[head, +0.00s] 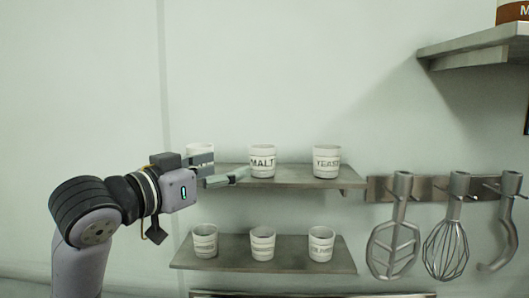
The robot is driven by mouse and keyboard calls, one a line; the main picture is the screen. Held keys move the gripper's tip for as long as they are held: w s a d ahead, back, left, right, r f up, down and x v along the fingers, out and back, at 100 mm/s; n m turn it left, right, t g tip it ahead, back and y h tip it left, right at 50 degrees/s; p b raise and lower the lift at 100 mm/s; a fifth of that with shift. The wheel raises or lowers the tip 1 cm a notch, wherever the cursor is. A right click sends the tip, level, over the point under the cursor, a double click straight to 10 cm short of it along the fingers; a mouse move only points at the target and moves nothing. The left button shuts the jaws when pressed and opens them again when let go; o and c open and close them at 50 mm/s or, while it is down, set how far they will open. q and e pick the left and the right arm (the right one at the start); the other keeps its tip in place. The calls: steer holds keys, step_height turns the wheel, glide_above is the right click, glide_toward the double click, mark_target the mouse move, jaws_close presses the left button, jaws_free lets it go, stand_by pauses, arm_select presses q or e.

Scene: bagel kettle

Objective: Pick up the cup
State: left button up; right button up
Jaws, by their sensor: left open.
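Several white cups stand on two wall shelves in the head view. On the upper shelf are a partly hidden cup (200,151) at the left, the MALT cup (262,161) in the middle and the YEAST cup (326,161) at the right. On the lower shelf are a left cup (205,241), a middle cup (262,243) and a right cup with lettering (320,244). My left gripper (228,177) is open at the upper shelf, in front of the left cup and just left of the MALT cup. I cannot tell whether it touches either. My right gripper is not in view.
The upper shelf (300,178) and lower shelf (265,264) jut from a pale wall. A rack at the right holds a paddle (396,250), a whisk (446,250) and a hook (506,240). A higher shelf (475,45) is at the top right.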

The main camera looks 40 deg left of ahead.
mark_target(254, 156)
arm_select(q)
steer(key=w+p, duration=0.2)
steer(key=p, duration=0.1)
steer(key=w+p, duration=0.1)
steer(key=w, duration=0.1)
steer(key=shift+a+r, duration=0.3)
steer(key=shift+r, duration=0.05)
steer(key=shift+w+f+p, duration=0.1)
steer(key=shift+w+p, duration=0.3)
steer(key=shift+p, duration=0.15)
steer(key=shift+w+a+f, duration=0.15)
steer(key=shift+w+f, duration=0.05)
steer(key=shift+w, duration=0.9)
steer(key=shift+w+r+p, duration=0.15)
steer(key=shift+w+p, duration=0.15)
steer(key=shift+p, duration=0.05)
steer(key=w, duration=0.1)
steer(key=w+p, duration=0.2)
steer(key=w, duration=0.1)
steer(key=shift+r, duration=0.25)
steer(key=shift+w+a+f, duration=0.1)
steer(key=shift+w+f, duration=0.05)
steer(key=shift+w, duration=0.2)
steer(key=shift+s, duration=0.1)
steer(key=shift+c, duration=0.2)
